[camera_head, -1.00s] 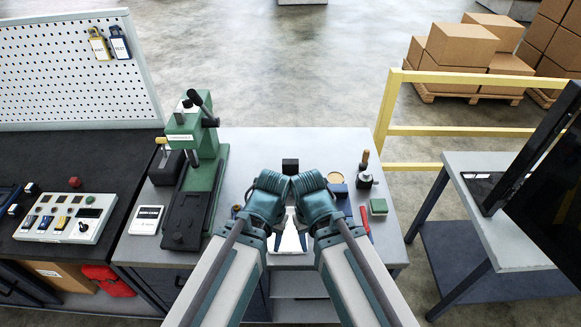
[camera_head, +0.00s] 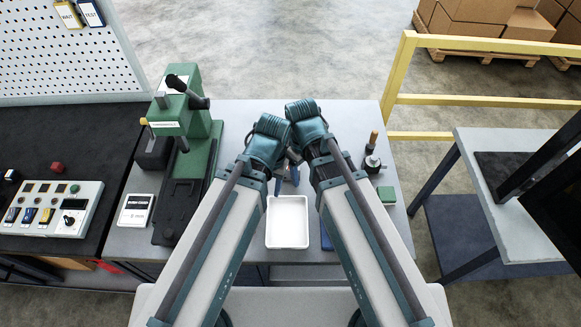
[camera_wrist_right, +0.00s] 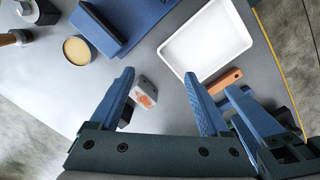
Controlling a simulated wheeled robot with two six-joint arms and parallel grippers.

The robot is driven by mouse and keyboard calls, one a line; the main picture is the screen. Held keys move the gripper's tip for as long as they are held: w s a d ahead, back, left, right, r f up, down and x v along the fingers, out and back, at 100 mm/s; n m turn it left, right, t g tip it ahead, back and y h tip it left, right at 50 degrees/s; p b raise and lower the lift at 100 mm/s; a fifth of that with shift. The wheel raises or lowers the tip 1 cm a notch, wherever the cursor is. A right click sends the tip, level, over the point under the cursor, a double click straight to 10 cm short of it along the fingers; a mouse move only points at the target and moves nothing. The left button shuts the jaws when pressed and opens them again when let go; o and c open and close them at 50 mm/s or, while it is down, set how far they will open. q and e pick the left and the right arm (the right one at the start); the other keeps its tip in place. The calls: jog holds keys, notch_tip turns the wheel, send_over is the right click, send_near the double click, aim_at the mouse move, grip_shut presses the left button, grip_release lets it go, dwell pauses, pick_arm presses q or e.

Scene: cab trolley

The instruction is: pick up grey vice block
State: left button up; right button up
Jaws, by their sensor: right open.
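A small grey block (camera_wrist_right: 144,90) with an orange mark lies on the grey bench top in the right wrist view; I take it for the grey vice block. My right gripper (camera_wrist_right: 159,73) is open above it, with the block between its two blue fingers and apart from them. In the head view my right gripper (camera_head: 293,172) is over the middle of the bench, and my arms hide the block. My left gripper sits close beside the right one; part of it seems to show at the right of the wrist view, but its jaw opening is unclear.
A white tray (camera_head: 288,245) is on the bench near its front edge. A blue fixture (camera_wrist_right: 112,25) and a round tan-topped pot (camera_wrist_right: 77,50) lie beyond the block. A green press (camera_head: 190,135) stands left; a green block (camera_head: 386,194) lies right.

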jog(key=w+a+r+n+p, duration=0.15)
jog(key=w+a+n, duration=0.25)
jog(key=w+n, duration=0.6)
pick_arm(q)
notch_tip(320, 180, down, 7)
jog(key=b, duration=0.8)
jog(key=shift+b, duration=0.35)
pick_arm(e)
jog(key=shift+y, duration=0.4)
notch_tip(320, 180, down, 8)
jog(key=shift+s+f, duration=0.15)
jog(key=shift+f, duration=0.05)
pick_arm(q)
jog(key=shift+s, duration=0.1)
notch_tip(320, 180, down, 5)
jog(key=b, duration=0.5)
jog(key=shift+f, duration=0.1)
pick_arm(e)
notch_tip(320, 180, down, 5)
jog(key=shift+f, duration=0.15)
grip_shut()
